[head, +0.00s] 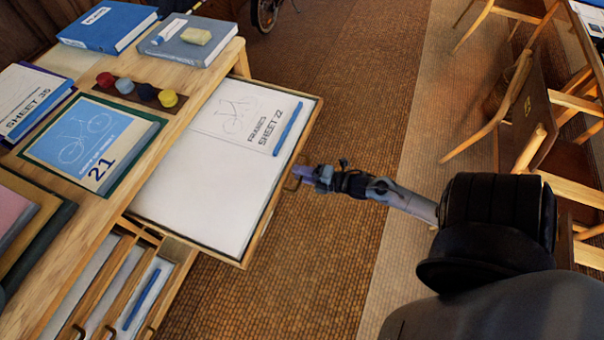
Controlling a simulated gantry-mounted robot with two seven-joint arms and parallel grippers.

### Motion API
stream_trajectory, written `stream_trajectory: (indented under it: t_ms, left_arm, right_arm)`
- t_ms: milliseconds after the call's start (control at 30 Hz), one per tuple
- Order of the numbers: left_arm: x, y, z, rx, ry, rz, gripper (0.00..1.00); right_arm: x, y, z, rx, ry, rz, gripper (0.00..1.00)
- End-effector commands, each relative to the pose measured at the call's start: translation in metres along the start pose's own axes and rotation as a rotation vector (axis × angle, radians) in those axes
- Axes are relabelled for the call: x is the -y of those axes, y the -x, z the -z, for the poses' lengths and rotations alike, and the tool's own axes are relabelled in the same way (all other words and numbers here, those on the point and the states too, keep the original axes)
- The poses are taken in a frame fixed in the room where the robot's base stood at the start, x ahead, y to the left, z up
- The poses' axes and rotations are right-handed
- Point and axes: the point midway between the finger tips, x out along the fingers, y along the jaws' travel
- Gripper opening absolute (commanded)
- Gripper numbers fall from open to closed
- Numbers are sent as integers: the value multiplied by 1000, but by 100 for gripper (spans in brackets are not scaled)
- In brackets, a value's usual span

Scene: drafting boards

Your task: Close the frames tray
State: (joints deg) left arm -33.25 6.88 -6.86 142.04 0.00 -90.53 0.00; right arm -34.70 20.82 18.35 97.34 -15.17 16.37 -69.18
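The frames tray (205,205) is pulled out from the right side of the wooden desk. A white sheet with a bicycle drawing and the words "FRAMES SHEET 22" lies in it, with a blue pen (288,128) on top. A small handle (291,183) sits on the tray's front edge. My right gripper (305,174) is at this handle, reaching in from the right. The fingertips are small and dark here, so I cannot tell whether they are closed around the handle. My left gripper is out of view.
Other narrow trays (165,245) stand open below, one with a blue pen (142,298). The desktop (190,88) holds books, a "21" board (92,143) and several paint pots (145,92). Chairs (520,120) stand at right. The brown floor between is clear.

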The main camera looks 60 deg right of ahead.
Motion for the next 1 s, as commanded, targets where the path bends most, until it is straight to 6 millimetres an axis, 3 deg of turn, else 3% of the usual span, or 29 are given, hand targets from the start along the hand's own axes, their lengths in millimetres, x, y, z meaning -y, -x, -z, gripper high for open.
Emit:
stream_trajectory:
  t_ms: [233, 467, 1000]
  left_arm:
    - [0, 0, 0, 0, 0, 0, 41]
    - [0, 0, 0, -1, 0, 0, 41]
    - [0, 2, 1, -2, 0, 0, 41]
  right_arm:
    - [0, 0, 0, 0, 0, 0, 34]
    - [0, 0, 0, 0, 0, 0, 0]
    - [-3, -9, -3, 7, -1, -1, 0]
